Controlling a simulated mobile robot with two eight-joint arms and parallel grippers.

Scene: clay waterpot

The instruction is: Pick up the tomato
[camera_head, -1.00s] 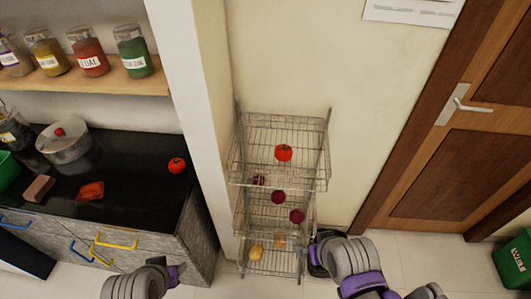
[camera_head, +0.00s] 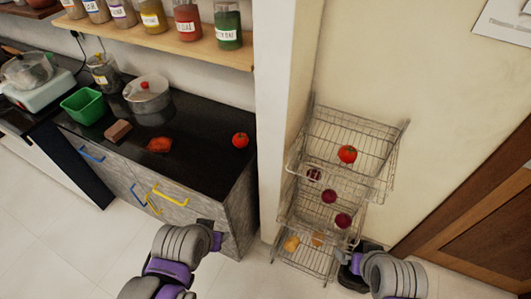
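A red tomato (camera_head: 240,140) sits near the right end of the black counter (camera_head: 200,178). Another red tomato (camera_head: 347,154) sits in the top basket of the wire rack (camera_head: 385,185), right of the counter. My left gripper (camera_head: 207,226) is low in front of the counter's drawers, below the counter tomato and apart from it. My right gripper (camera_head: 350,272) is low beside the bottom of the rack, well below the rack tomato. Neither gripper is near a tomato. Their fingers are too small and dark to tell open from shut.
A pot (camera_head: 148,97), green bin (camera_head: 83,104), brown block (camera_head: 118,130) and red-orange item (camera_head: 160,145) stand on the counter. Jars line the shelf (camera_head: 165,42) above. Lower baskets hold red onions (camera_head: 343,220) and potatoes (camera_head: 291,243). A wall post (camera_head: 285,110) separates counter and rack.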

